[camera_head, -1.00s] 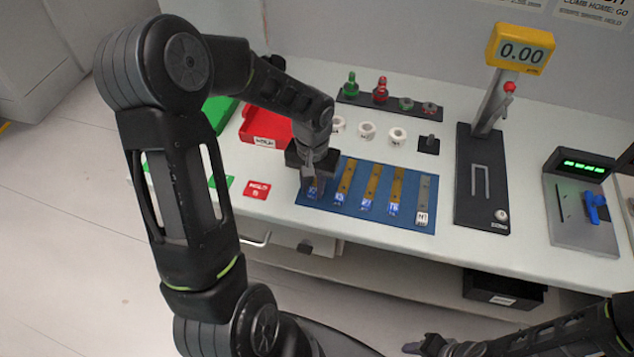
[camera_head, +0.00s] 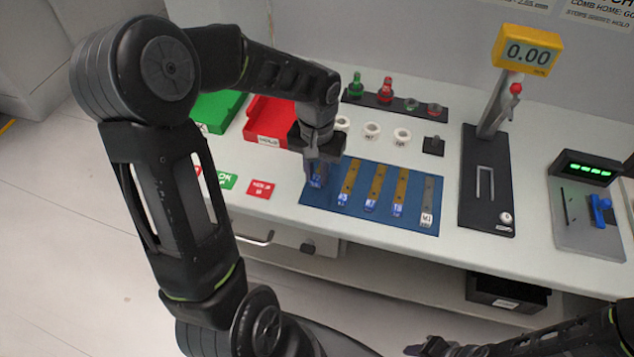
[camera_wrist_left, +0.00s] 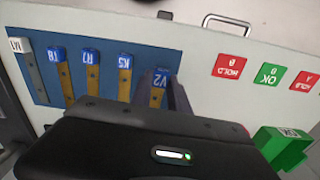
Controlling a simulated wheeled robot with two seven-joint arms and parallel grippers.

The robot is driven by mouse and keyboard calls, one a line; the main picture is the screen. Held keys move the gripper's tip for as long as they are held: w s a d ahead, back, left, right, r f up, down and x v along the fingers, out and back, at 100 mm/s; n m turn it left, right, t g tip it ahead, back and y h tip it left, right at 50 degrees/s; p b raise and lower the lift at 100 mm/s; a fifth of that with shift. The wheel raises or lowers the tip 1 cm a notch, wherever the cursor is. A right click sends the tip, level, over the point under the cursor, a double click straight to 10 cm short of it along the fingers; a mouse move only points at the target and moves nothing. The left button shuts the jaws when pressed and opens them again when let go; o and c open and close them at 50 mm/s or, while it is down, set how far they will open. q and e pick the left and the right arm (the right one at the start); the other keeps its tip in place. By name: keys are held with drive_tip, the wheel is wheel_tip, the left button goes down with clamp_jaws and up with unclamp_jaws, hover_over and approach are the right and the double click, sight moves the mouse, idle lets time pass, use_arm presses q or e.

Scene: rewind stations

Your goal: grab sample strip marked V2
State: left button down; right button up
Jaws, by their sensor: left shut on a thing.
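The sample strip marked V2 (camera_head: 318,179) lies at the left end of the blue mat (camera_head: 388,226), its blue label facing the front. In the left wrist view the V2 label (camera_wrist_left: 158,80) shows between my fingers. My left gripper (camera_head: 316,168) is shut on the V2 strip from above, down at mat level. Most of the strip is hidden by the gripper. Beside it lie other strips, marked K5 (camera_wrist_left: 125,65), R7 (camera_wrist_left: 91,60) and T8 (camera_wrist_left: 58,56). My right gripper (camera_head: 428,346) is at the bottom edge, partly cut off, and its jaws are unclear.
A grey M1 strip (camera_head: 428,200) lies at the mat's right end. A red tray (camera_head: 268,124) and green tray (camera_head: 217,111) stand behind left. White rings (camera_head: 372,131) sit behind the mat. A gauge stand (camera_head: 487,180) is to the right.

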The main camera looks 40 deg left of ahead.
use_arm(q)
wheel_tip(320, 180, up, 5)
drive_tip(key=shift+r, duration=0.1)
drive_tip(key=shift+w, duration=0.1)
idle(0.6)
